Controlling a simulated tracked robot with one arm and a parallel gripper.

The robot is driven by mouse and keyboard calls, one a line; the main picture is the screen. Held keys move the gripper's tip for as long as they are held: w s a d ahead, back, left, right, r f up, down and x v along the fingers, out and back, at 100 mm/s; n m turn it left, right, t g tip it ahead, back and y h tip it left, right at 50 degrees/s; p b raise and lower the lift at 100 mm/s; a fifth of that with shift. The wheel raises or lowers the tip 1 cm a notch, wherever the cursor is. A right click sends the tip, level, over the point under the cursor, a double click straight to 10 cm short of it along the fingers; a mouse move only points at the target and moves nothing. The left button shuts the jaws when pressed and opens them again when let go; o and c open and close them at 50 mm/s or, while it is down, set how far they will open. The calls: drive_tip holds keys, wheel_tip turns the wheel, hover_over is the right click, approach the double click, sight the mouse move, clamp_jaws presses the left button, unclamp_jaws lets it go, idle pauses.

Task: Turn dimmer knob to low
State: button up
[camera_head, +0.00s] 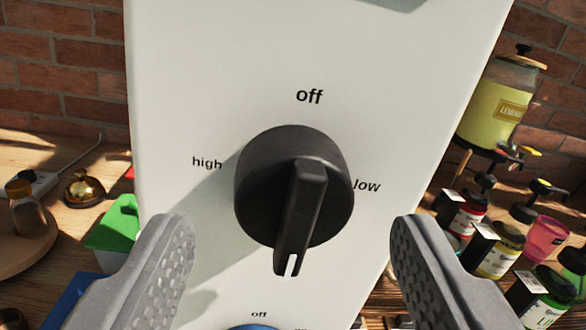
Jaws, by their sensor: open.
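The black dimmer knob (293,187) sits on a white panel (215,60) in the middle of the head view. Its raised grip bar tilts slightly, and the white mark at its lower end points down. The label "off" is above the knob, "high" to its left and "low" to its right. My gripper (291,270) is open, with one grey finger at the lower left and one at the lower right of the knob. Neither finger appears to touch the knob.
A blue knob (256,326) shows partly at the bottom edge, under another "off" label. Bottles and jars (500,250) and a lemonade dispenser (497,100) stand at the right. A green box (115,224) and a golden bell (84,188) are at the left on the wooden table.

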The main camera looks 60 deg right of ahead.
drive_tip(key=shift+w+d+r, duration=0.1)
drive_tip(key=shift+w+d, duration=0.3)
drive_tip(key=shift+d, duration=0.15)
drive_tip(key=shift+c, duration=0.4)
drive_tip(key=c, duration=0.9)
drive_tip(key=shift+a, duration=0.25)
drive_tip(key=shift+d, duration=0.2)
